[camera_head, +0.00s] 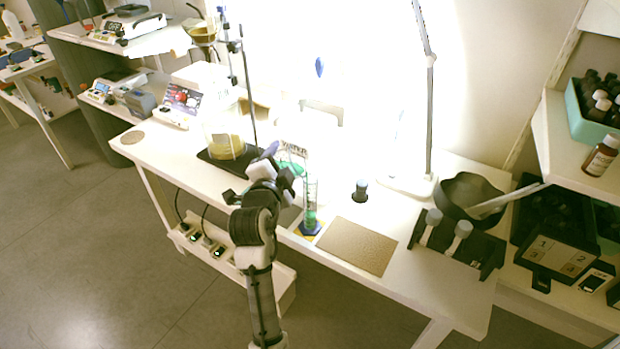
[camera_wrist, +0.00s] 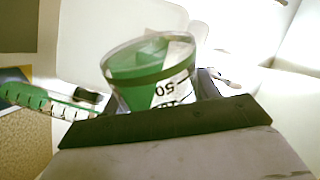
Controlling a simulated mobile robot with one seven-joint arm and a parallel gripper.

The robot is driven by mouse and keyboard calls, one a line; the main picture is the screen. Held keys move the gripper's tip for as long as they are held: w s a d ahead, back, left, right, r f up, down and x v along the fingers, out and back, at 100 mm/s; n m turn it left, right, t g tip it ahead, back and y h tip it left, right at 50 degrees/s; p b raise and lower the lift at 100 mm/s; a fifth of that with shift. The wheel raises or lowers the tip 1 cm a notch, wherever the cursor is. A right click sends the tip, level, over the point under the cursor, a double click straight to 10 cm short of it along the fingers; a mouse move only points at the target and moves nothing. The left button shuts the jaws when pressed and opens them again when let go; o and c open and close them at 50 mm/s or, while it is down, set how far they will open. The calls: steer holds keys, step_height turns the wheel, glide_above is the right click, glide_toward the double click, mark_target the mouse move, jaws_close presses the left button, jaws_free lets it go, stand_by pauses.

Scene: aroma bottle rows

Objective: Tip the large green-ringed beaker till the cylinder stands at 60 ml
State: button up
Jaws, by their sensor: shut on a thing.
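My gripper (camera_head: 285,172) is shut on a clear beaker (camera_head: 293,152) with a green rim and green liquid, held above the bench. The beaker (camera_wrist: 148,85) fills the middle of the wrist view, its mouth visible and an inverted "50" on its wall. It looks tilted; how far I cannot tell. The tall clear cylinder (camera_head: 311,190) stands upright on a blue foot, just below and right of the beaker, with green liquid low inside. In the wrist view the graduated cylinder (camera_wrist: 42,102) shows at the left with green along it. Its level cannot be read.
A brown mat (camera_head: 356,246) lies right of the cylinder. A small dark-capped vial (camera_head: 361,190) stands behind it. A beaker of yellowish liquid (camera_head: 226,145) and a stand rod (camera_head: 247,90) are to the left. A black rack (camera_head: 457,243) and dark bowl (camera_head: 470,197) are at right.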

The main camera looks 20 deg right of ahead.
steer(key=shift+r+m+b, duration=0.2)
steer(key=shift+m+b, duration=0.2)
steer(key=shift+b, duration=0.4)
stand_by(3.9)
stand_by(0.4)
steer(key=n, duration=0.1)
steer(key=n+p, duration=0.1)
steer(key=shift+r+n, duration=0.2)
steer(key=shift+n, duration=0.1)
steer(key=f+n+b, duration=0.1)
steer(key=a+f+n+b, duration=0.1)
steer(key=f+n, duration=0.1)
steer(key=w+f+n+h+b, duration=0.1)
steer(key=shift+a+f+n, duration=0.35)
steer(key=shift+n, duration=0.05)
